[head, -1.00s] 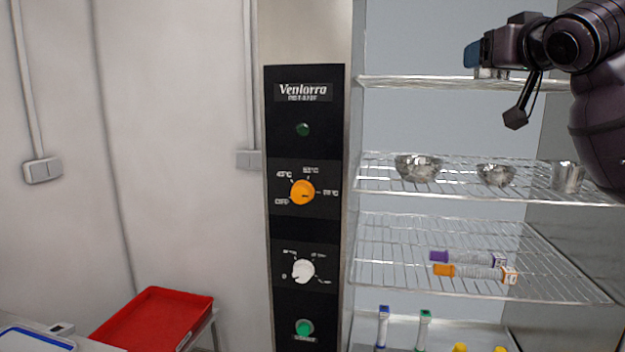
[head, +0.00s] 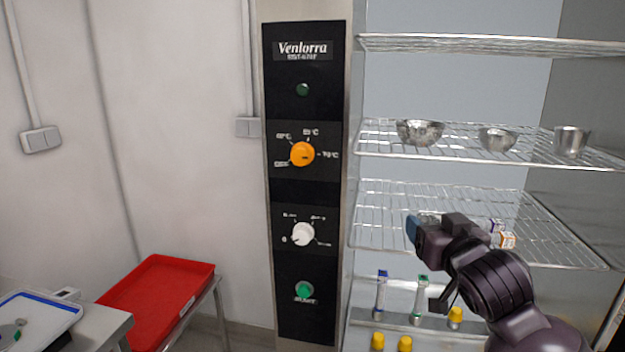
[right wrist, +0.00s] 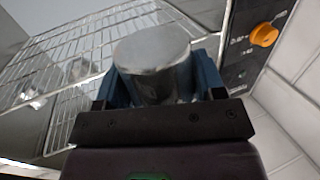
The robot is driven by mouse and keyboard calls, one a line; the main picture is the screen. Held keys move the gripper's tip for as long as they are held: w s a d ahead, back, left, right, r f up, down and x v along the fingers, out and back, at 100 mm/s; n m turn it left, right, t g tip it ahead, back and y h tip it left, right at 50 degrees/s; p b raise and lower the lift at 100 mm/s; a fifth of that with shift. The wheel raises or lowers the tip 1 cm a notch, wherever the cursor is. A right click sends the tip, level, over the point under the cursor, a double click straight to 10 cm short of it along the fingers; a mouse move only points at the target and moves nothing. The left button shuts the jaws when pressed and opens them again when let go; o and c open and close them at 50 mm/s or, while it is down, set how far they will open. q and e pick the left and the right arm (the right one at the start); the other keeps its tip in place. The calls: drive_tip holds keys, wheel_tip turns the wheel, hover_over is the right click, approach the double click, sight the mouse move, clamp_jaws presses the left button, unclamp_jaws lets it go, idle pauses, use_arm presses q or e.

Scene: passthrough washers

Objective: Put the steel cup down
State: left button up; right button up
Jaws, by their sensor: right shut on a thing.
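My right gripper (head: 415,232) is in front of the wire racks of the open cabinet, at about the height of the lower rack in the head view. In the right wrist view, its blue fingers are shut on a steel cup (right wrist: 153,62). The held cup is mostly hidden behind the gripper in the head view. A second steel cup (head: 571,141) stands at the right of the middle rack (head: 460,148). My left gripper is not in view.
Two steel bowls (head: 420,132) (head: 497,139) stand on the middle rack. The control panel (head: 305,185) borders the racks on the left. A red tray (head: 160,290) stands lower left.

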drive_tip(key=s+f+h, duration=0.1)
drive_tip(key=s+f, duration=0.4)
drive_tip(key=f, duration=0.5)
drive_tip(key=s+f+m+h+b, duration=0.1)
drive_tip(key=s+f, duration=0.4)
drive_tip(key=f, duration=0.5)
drive_tip(key=shift+f, duration=0.4)
